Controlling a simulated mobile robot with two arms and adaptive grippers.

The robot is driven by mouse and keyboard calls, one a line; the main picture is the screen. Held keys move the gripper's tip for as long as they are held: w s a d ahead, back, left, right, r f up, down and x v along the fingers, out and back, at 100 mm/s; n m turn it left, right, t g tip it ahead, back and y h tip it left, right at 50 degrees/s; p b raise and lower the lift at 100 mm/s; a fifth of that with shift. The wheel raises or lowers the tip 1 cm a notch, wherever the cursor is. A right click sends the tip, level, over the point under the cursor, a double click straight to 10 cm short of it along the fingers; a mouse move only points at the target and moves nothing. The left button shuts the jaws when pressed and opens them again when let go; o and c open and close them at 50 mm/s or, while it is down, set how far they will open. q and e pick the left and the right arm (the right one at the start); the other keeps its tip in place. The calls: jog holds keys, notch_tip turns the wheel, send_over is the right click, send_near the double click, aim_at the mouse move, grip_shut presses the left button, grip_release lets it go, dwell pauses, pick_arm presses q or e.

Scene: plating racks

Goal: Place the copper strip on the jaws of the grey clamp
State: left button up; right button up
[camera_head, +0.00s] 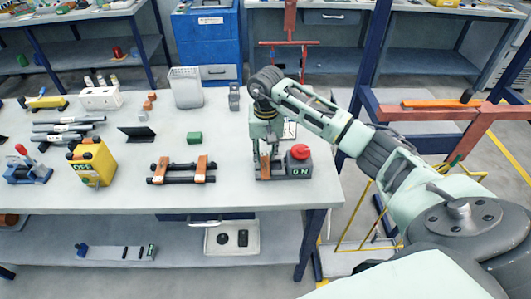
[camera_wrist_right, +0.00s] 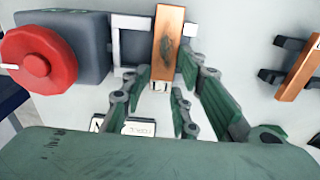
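My right gripper (camera_head: 264,165) points down at the right front of the bench. In the wrist view its fingers (camera_wrist_right: 165,68) lie on both sides of a copper strip (camera_wrist_right: 167,40), close against its edges. The grey clamp (camera_head: 300,167), with a red knob and a dark box, stands beside the gripper. In the wrist view the clamp (camera_wrist_right: 82,35) is at the upper left. The strip lies across its pale jaw frame (camera_wrist_right: 130,22). Whether it touches the jaws is unclear. In the head view the gripper partly hides strip and jaws. My left gripper is not in view.
A dark rack (camera_head: 180,180) with two copper pieces stands left of the clamp. Behind it are a green block (camera_head: 194,138) and a white bin (camera_head: 186,87). A yellow box (camera_head: 93,160) and grey rods (camera_head: 65,127) are farther left. The bench front between is clear.

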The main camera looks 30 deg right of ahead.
aim_at(266, 158)
jog(key=shift+o, duration=0.9)
jog(key=shift+s+a+f, duration=0.1)
jog(key=shift+s+f, duration=0.1)
jog(key=shift+f, duration=0.25)
jog(key=shift+s+a+f, duration=0.1)
jog(key=shift+s+f, duration=0.1)
jog(key=shift+f, duration=0.2)
jog(key=shift+o, duration=0.4)
jog(key=shift+w+d+f, duration=0.15)
jog(key=shift+w+d, duration=0.05)
jog(key=shift+w, duration=0.1)
jog(key=shift+a+r, duration=0.15)
jog(key=shift+r, duration=0.1)
jog(key=shift+r, duration=0.1)
jog(key=shift+w+r+p, duration=0.1)
jog(key=shift+r+p, duration=0.15)
jog(key=shift+p, duration=0.2)
jog(key=shift+r+p, duration=0.4)
jog(key=shift+p, duration=0.05)
notch_tip(266, 158, up, 12)
jog(key=b, duration=0.4)
